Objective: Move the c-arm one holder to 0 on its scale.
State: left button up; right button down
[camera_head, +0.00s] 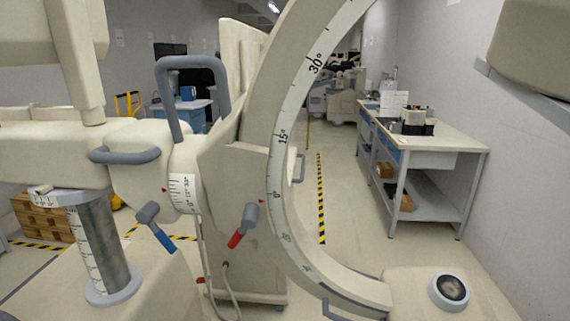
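The c-arm (271,160) is a large beige arc with a degree scale on its face. The 30°, 15° and 0 marks read from top down, with more marks below. The beige holder (228,165) carries the arc, and a small red pointer on it lies close to the 0 mark. A white scale collar (184,192) sits left of the holder, with a red pointer beside it; its numbers are too small to read surely. A grey loop handle (190,62) rises above. A red-tipped lever (244,225) and a blue-tipped lever (156,226) hang below. Neither gripper shows.
A grey side handle (125,155) juts out at left. A metal column (104,245) with a scale stands below it. A workbench (435,138) stands along the right wall. A beige base with a round dark disc (452,289) lies front right. Floor between is clear.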

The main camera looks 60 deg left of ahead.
aim_at(216, 173)
jog(key=u, duration=2.35)
